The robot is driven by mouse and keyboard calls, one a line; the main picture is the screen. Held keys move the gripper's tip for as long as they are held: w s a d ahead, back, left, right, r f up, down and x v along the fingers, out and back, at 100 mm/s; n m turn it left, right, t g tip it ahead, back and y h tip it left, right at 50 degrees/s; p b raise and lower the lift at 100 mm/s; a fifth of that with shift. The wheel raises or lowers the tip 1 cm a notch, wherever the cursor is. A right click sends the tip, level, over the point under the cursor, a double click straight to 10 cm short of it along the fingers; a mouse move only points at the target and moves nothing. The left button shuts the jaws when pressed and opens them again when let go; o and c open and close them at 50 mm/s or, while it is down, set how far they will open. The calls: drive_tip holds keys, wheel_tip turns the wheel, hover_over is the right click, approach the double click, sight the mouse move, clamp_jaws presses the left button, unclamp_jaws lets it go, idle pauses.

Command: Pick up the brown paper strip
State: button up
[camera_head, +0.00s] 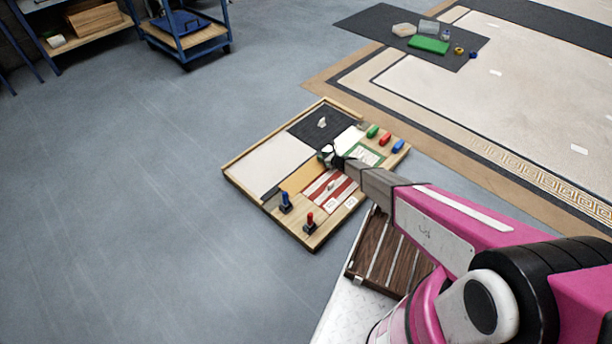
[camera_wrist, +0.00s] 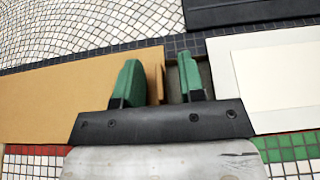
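The brown paper strip (camera_wrist: 50,100) lies flat across the left of the wrist view. In the head view it is a tan patch (camera_head: 303,180) on the wooden board, left of and below my gripper (camera_head: 330,157). My gripper's green fingers (camera_wrist: 160,80) are apart. The left finger is over the strip's right end. The right finger is past that end, over a dark gap. The strip's brown end edge shows between the fingers, nearer the left one. I cannot tell whether either finger touches it. The black gripper body hides part of the strip.
A white strip (camera_wrist: 275,70) lies right of the fingers. The wooden board (camera_head: 235,178) also bears a pale panel (camera_head: 270,160), a black panel (camera_head: 318,128), a red-striped card (camera_head: 328,188), several coloured blocks and two upright pegs. Grey floor (camera_head: 120,200) is clear at left.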

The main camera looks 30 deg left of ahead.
clamp_jaws()
wheel_tip(320, 180, up, 11)
idle(0.6)
wheel_tip(320, 180, up, 9)
idle(3.5)
